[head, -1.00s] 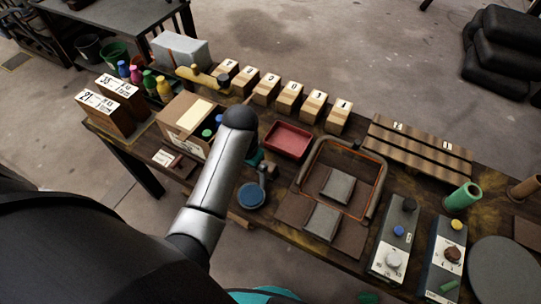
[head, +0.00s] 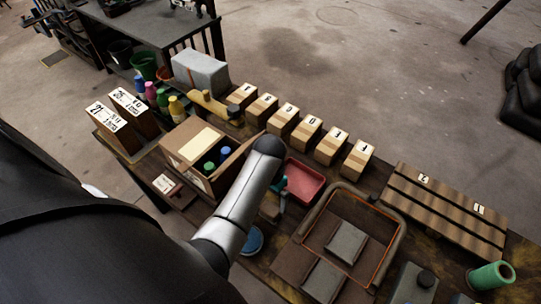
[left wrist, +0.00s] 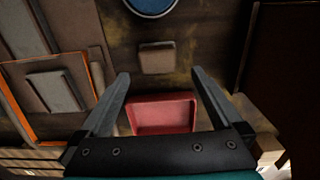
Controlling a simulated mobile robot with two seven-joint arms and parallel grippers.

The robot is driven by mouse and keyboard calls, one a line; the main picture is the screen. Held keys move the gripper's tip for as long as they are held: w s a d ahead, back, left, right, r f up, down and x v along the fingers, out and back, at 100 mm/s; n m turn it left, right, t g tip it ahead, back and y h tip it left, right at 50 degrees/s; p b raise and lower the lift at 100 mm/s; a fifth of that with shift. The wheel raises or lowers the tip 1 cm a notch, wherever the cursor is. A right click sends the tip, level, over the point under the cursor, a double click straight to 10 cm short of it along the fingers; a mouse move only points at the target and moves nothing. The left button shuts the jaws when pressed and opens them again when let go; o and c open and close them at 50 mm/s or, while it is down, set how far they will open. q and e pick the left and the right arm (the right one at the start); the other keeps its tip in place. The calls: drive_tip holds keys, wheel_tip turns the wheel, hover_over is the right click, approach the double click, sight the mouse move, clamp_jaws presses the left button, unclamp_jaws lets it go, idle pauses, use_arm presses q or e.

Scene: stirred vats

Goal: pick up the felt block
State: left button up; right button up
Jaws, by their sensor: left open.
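A small grey-brown block (left wrist: 157,58), which looks like the felt block, lies on the dark bench between the red tray (left wrist: 163,113) and the blue round dish (left wrist: 152,5). My left gripper (left wrist: 160,76) is open and empty, with its fingers pointing at the block. In the left wrist view the block shows between and just past the fingertips; I cannot tell the height gap. In the head view the block (head: 269,208) is partly hidden by my left arm, and only a teal bit of the left gripper (head: 282,190) shows. My right gripper is not in view.
A wire-framed tray with grey pads (head: 346,242) stands right of the block. An open cardboard box (head: 190,146) with bottles stands to its left. Bare bench around the block is narrow.

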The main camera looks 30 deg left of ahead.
sight(270, 208)
use_arm(q)
drive_tip(key=shift+f, duration=1)
wheel_tip(270, 208, down, 4)
drive_tip(key=shift+s+d+f+b, duration=0.15)
drive_tip(key=shift+f+b, duration=0.1)
drive_tip(key=shift+b, duration=0.8)
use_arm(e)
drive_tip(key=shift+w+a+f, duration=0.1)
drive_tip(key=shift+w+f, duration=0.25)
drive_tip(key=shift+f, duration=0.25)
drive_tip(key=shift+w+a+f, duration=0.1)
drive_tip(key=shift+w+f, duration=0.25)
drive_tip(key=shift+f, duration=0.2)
use_arm(q)
drive_tip(key=c, duration=1.3)
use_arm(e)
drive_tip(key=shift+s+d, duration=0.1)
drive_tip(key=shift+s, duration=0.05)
use_arm(q)
drive_tip(key=shift+r, duration=0.2)
drive_tip(key=shift+c, duration=0.2)
wheel_tip(270, 208, up, 20)
drive_tip(key=p, duration=0.6)
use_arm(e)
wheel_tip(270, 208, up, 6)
